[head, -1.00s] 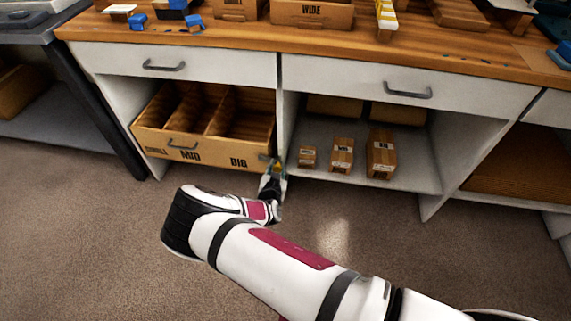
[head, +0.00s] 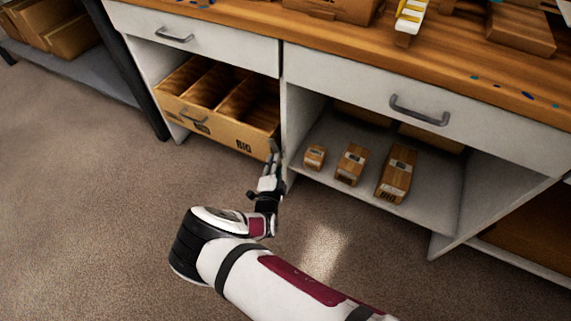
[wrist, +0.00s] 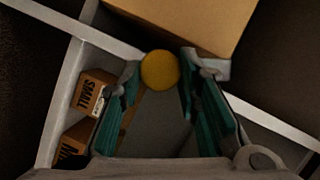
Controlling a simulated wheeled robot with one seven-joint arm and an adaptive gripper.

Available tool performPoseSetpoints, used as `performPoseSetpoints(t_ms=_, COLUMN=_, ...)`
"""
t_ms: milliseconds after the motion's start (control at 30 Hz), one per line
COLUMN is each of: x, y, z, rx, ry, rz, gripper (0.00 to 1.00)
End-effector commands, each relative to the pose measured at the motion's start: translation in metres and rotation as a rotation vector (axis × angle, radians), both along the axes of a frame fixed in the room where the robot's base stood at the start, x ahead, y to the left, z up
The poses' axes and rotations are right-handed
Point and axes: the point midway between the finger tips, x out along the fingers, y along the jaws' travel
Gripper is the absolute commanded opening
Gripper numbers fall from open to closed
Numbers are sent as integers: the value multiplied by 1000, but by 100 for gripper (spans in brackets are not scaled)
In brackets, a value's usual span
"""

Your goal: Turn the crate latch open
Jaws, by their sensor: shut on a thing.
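The crate (head: 222,126) is an open brown box with dividers, marked BIG, in the left bay under the bench. My gripper (head: 270,162) is at that corner, shut on the latch. In the wrist view, the teal finger pads of my gripper (wrist: 160,75) stand on either side of a round yellow end (wrist: 160,70), with the crate (wrist: 190,22) just beyond. The fingers hide part of the latch, and its exact angle is hard to tell.
A white upright panel (head: 299,118) stands just right of my gripper. Several small brown boxes, including one (head: 350,164) in the middle, sit on the shelf to the right. Drawer handles (head: 420,111) jut out above. The carpet in front is clear.

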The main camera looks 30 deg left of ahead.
Motion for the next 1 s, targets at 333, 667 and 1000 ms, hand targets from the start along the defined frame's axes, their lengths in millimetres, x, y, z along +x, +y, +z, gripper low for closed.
performPoseSetpoints(t_ms=333, x=-1, y=4, z=-5, rx=276, ry=-8, rz=3, gripper=0)
performPoseSetpoints(t_ms=667, x=-1, y=4, z=-5, rx=423, ry=-13, rz=2, gripper=0)
performPoseSetpoints(t_ms=1000, x=-1, y=3, z=-5, rx=458, ry=-14, rz=0, gripper=0)
